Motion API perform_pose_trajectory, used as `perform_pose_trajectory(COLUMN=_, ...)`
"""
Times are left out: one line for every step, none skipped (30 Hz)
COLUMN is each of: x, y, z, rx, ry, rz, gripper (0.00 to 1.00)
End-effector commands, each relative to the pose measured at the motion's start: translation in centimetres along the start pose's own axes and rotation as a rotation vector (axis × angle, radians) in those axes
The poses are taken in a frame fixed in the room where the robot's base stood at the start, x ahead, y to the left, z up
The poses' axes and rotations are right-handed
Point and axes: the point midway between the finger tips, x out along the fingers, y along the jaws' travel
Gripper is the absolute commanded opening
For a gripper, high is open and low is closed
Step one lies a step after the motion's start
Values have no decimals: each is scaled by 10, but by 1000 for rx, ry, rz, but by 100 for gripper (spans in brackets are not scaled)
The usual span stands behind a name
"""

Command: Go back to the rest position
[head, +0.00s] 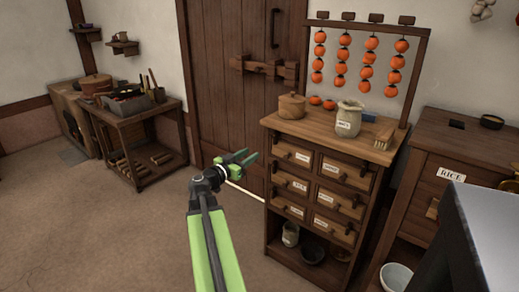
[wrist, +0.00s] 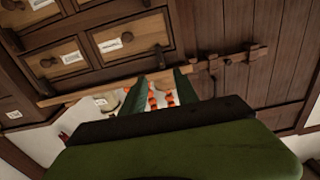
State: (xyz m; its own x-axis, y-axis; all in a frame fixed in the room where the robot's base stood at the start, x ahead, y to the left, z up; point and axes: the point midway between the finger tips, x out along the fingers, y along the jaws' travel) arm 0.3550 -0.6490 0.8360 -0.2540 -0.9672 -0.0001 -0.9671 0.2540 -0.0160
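My gripper (head: 249,157) is raised in front of the wooden door, left of the drawer cabinet, at the end of my green arm. Its two fingers are apart. In the wrist view my gripper (wrist: 160,80) shows two dark green fingers with a clear gap and nothing between them. Orange fruit hanging far behind show through the gap. The rest position itself is not marked in either view.
A drawer cabinet (head: 322,143) stands right of my gripper, with a lidded pot (head: 291,106), a pale jar (head: 348,119) and a brush (head: 384,138) on top. A workbench (head: 141,120) with tools stands left. The floor (head: 110,235) at front left is clear.

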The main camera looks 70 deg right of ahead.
Motion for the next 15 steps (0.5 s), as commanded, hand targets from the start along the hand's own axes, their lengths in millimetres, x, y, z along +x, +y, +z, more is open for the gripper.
perform_pose_trajectory(x=-8, y=1, z=0, rx=0, ry=0, rz=-1, gripper=36)
perform_pose_trajectory(x=-12, y=0, z=0, rx=0, ry=0, rz=-2, gripper=36)
perform_pose_trajectory(x=-15, y=0, z=0, rx=0, ry=0, rz=-2, gripper=36)
perform_pose_trajectory(x=-17, y=0, z=0, rx=0, ry=0, rz=-1, gripper=36)
perform_pose_trajectory(x=-18, y=0, z=0, rx=0, ry=0, rz=0, gripper=36)
perform_pose_trajectory(x=-20, y=0, z=0, rx=0, ry=0, rz=1, gripper=36)
perform_pose_trajectory(x=-20, y=0, z=0, rx=0, ry=0, rz=1, gripper=36)
perform_pose_trajectory(x=-20, y=0, z=0, rx=0, ry=0, rz=1, gripper=36)
perform_pose_trajectory(x=-20, y=0, z=0, rx=0, ry=0, rz=1, gripper=36)
perform_pose_trajectory(x=-20, y=0, z=0, rx=0, ry=0, rz=1, gripper=36)
perform_pose_trajectory(x=-20, y=0, z=0, rx=0, ry=0, rz=1, gripper=36)
perform_pose_trajectory(x=-20, y=0, z=0, rx=0, ry=0, rz=1, gripper=36)
perform_pose_trajectory(x=-20, y=0, z=0, rx=0, ry=0, rz=1, gripper=36)
perform_pose_trajectory(x=-20, y=0, z=0, rx=0, ry=0, rz=1, gripper=36)
perform_pose_trajectory(x=-20, y=0, z=0, rx=0, ry=0, rz=1, gripper=36)
